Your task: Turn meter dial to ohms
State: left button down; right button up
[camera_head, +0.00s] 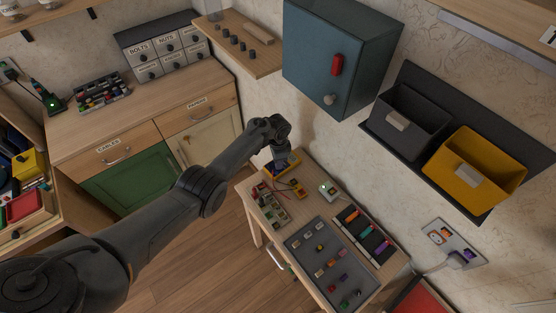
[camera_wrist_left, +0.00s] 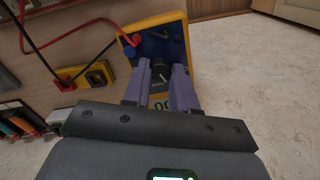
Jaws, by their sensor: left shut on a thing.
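The meter (camera_wrist_left: 178,28) has a yellow rim and a dark blue face, and it shows tilted in the left wrist view. In the head view only part of its yellow edge (camera_head: 269,169) shows beneath my gripper. My left gripper (camera_wrist_left: 160,72) has its purple fingers at the meter's face, shut on the dial (camera_wrist_left: 158,76). The fingers hide most of the dial, so I cannot read its setting. Part of the display (camera_wrist_left: 161,103) shows between the fingers. My left gripper also shows in the head view (camera_head: 283,165). My right gripper is out of view.
A yellow block (camera_wrist_left: 96,75) with leads lies beside the meter. Red and black wires run close to the gripper. A grey tray (camera_head: 305,236) with small parts lies on the workbench. A blue wall cabinet (camera_head: 325,60) hangs above, and black and yellow bins (camera_head: 472,165) are to its right.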

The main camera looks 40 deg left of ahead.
pick_arm(q)
jog(key=m, duration=0.4)
jog(key=shift+m+b, duration=0.3)
jog(key=shift+b, duration=0.1)
jog(key=shift+m+b, duration=0.55)
jog(key=shift+m, duration=1.35)
jog(key=c, duration=0.9)
grip_release()
